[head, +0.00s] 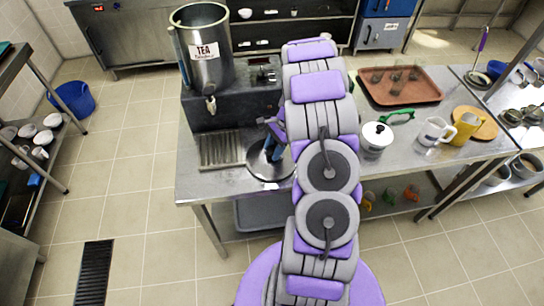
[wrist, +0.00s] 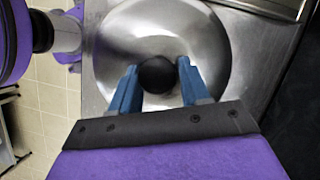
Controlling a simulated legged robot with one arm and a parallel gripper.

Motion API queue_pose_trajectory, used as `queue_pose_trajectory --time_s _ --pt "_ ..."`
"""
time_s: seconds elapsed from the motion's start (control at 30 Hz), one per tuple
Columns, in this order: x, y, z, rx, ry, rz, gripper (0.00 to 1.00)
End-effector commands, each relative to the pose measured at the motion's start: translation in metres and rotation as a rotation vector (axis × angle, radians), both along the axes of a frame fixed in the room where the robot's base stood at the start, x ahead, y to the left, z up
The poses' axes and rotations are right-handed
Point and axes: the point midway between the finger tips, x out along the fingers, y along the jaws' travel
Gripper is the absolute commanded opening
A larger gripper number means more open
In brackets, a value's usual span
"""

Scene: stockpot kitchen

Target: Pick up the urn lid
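The urn lid (head: 257,166) is a round, shiny steel disc lying on the steel counter, in front of the tea urn and right of the drip tray. In the wrist view the lid (wrist: 120,42) fills the upper middle, with a round black knob (wrist: 157,75) at its centre. My gripper (head: 270,152) is over the lid, pointing down. In the wrist view the blue fingers of my gripper (wrist: 157,68) are apart, one on each side of the knob, with a narrow gap visible. Contact is hard to judge. In the head view my arm covers part of the lid's right side.
The open-topped steel tea urn (head: 208,68) stands on a dark base (head: 232,106) behind the lid. A drip tray (head: 220,149) is to the left. Right of my arm are a white lidded pot (head: 376,139), a brown tray (head: 402,88) with small glasses, and jugs.

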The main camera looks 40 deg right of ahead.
Motion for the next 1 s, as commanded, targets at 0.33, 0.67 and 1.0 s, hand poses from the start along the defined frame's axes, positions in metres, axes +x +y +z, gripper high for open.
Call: queue_pose_trajectory --time_s 0.33,0.67,1.0 --pt "0.000 0.008 0.000 -0.008 0.004 0.000 0.12" --pt "0.001 0.005 0.001 -0.004 0.003 0.001 0.03" --pt "0.001 0.005 0.040 -0.008 -0.004 0.000 0.03"
